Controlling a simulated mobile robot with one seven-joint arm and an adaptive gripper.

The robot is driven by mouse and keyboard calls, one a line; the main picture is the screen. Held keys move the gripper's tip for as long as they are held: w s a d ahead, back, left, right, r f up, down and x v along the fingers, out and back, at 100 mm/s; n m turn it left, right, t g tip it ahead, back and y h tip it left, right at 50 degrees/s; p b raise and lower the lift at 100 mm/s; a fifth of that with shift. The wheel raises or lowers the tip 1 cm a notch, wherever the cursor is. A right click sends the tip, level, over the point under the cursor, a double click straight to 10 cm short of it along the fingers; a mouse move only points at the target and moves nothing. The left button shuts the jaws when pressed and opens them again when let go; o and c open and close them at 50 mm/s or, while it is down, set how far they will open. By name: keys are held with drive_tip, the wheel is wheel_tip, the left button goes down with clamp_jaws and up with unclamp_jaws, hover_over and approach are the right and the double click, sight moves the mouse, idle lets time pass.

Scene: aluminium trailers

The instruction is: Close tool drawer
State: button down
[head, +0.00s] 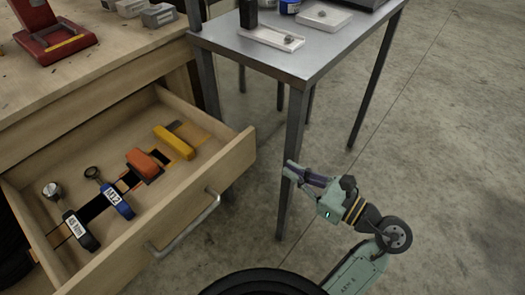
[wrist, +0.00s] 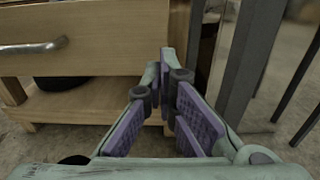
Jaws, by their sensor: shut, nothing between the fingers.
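The wooden tool drawer (head: 95,262) is pulled open from the workbench at the left in the head view. A metal bar handle (head: 185,228) runs along its front. Inside lie a yellow tool, an orange tool, a blue tagged tool and a black tagged tool. In the wrist view the drawer front (wrist: 100,55) fills the upper left, with part of the handle (wrist: 35,47) at the far left. My gripper (head: 289,170) is shut and empty, to the right of the drawer and apart from the handle. Its purple-padded fingers (wrist: 168,75) point toward the drawer's right end.
A grey metal table (head: 290,55) stands right of the workbench, holding trays; its front leg (head: 291,130) is close to my gripper. A red tool stand (head: 55,42) sits on the workbench (head: 85,90). Concrete floor (head: 440,130) at the right is clear.

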sight(174, 99)
drive_tip(key=p+x, duration=0.1)
drive_tip(key=x, duration=0.8)
drive_tip(key=shift+w+a+p, duration=0.1)
drive_tip(key=shift+p, duration=0.3)
drive_tip(key=p+x, duration=0.1)
drive_tip(key=x, duration=3.2)
drive_tip(key=shift+w+a+r+p, duration=0.1)
drive_tip(key=shift+w+a+p, duration=0.1)
drive_tip(key=shift+p, duration=0.15)
drive_tip(key=shift+r, duration=0.15)
